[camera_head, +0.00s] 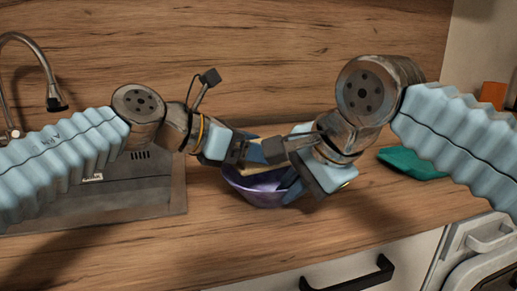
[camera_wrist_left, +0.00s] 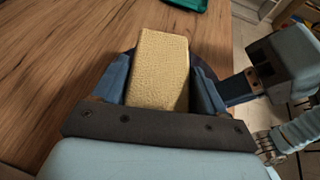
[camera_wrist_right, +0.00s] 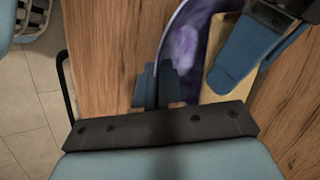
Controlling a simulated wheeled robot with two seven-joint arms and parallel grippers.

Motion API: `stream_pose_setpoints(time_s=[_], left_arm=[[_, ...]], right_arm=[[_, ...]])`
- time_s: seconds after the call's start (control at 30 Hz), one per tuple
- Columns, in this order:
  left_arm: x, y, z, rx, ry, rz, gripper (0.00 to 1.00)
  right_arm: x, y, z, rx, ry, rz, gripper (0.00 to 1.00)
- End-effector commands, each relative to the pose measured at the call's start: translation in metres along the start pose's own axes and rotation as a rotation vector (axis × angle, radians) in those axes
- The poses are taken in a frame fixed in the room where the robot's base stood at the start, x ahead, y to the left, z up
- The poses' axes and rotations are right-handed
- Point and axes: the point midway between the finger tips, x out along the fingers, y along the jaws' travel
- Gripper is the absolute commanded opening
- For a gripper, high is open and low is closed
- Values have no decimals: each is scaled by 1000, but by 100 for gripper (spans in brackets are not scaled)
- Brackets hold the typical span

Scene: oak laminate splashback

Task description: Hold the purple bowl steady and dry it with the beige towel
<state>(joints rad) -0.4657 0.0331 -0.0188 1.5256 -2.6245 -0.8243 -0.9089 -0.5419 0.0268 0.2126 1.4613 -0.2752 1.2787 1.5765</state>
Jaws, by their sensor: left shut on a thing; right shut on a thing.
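The purple bowl (camera_head: 255,190) stands on the wood counter in the head view, partly hidden by my grippers. It also shows in the right wrist view (camera_wrist_right: 185,45). My right gripper (camera_wrist_right: 157,88) is shut with its fingers close together on the bowl's rim. The beige towel (camera_wrist_left: 160,65) is a folded, textured block between the fingers of my left gripper (camera_wrist_left: 160,85), which is shut on it. The towel is over the bowl; whether it touches the inside is hidden. In the head view the left gripper (camera_head: 248,152) is close to the right one (camera_head: 290,180).
A dark sink (camera_head: 125,185) with a tap (camera_head: 45,85) is at the left. A teal cloth (camera_head: 412,163) lies right of the bowl, behind my right arm. An orange object (camera_head: 493,95) stands at far right. The counter's front edge is near, above a black handle (camera_head: 350,278).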

Motion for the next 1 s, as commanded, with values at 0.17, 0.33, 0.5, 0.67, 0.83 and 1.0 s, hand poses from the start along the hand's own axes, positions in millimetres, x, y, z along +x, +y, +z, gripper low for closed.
stream_pose_setpoints(time_s=[0.17, 0.33, 0.5, 0.67, 0.83, 1.0], left_arm=[[-1, 13, -3, -2, 2, 14, 35], [0, 8, -4, -2, 5, 10, 35], [0, -4, -4, -3, 7, 7, 35], [0, -14, -2, -2, 5, 7, 35], [0, -12, -1, -2, 3, 9, 35], [-1, -2, -1, -2, 1, 11, 35]], right_arm=[[0, 1, 0, 1, 0, 4, 0], [0, 1, 0, 1, 0, 3, 0], [0, 1, 0, 1, 0, 3, 0], [0, 1, 0, 1, 0, 3, 0], [0, 1, 0, 0, 0, 3, 0], [0, 1, 0, 0, 0, 3, 0]])
